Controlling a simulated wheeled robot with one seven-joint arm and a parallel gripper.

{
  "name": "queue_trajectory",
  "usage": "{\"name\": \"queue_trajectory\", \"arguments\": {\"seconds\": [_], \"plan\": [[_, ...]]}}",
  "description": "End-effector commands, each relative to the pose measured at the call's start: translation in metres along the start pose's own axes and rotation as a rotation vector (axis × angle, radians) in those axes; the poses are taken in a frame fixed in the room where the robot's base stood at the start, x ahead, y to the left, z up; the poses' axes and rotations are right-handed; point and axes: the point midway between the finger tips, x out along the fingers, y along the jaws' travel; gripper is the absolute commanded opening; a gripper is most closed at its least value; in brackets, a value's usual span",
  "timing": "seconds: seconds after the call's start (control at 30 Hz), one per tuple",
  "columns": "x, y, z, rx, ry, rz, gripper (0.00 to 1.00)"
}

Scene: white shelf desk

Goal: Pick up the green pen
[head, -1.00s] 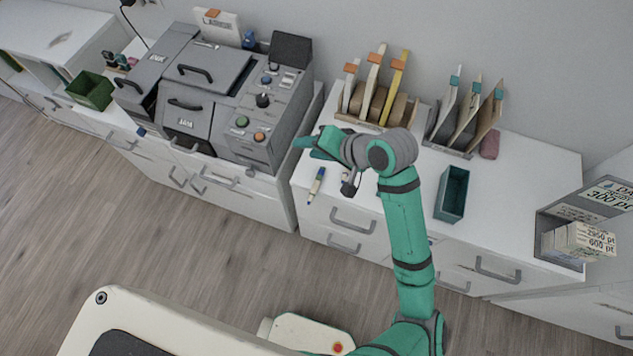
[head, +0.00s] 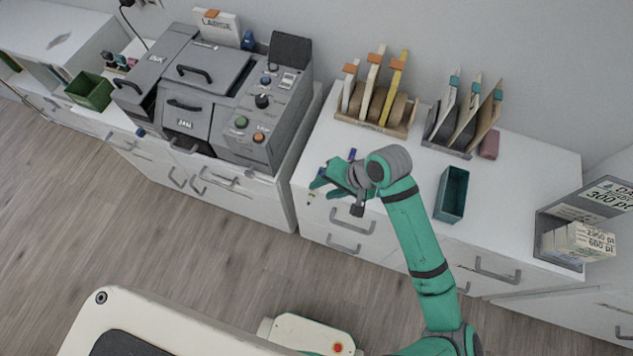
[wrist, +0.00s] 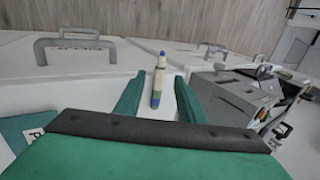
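A pen (wrist: 157,82) with a cream body, a blue end and green and blue bands lies on the white desk in the wrist view. It shows between the two green fingers of my gripper (wrist: 160,78), with a gap on either side. In the head view my gripper (head: 319,182) is low over the front of the desk, and only a bit of this pen (head: 310,199) shows beside it. A blue piece (head: 352,153), perhaps another pen, shows behind my wrist. I cannot make out a plainly green pen.
A rack of upright folders (head: 375,126) stands at the back, with a second rack (head: 447,150) to its right. A dark teal open box (head: 451,194) is right of my arm. A grey machine (head: 225,95) stands to the left. The front desk edge is close.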

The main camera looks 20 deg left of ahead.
Motion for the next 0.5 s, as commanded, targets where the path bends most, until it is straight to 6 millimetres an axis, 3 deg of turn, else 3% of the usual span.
{"name": "queue_trajectory", "arguments": {"seconds": [0.23,0.5], "plan": [[0.035,0.0,0.001,0.001,-0.002,0.0,0.36],[0.043,0.0,0.0,0.0,0.0,0.0,0.36]]}}
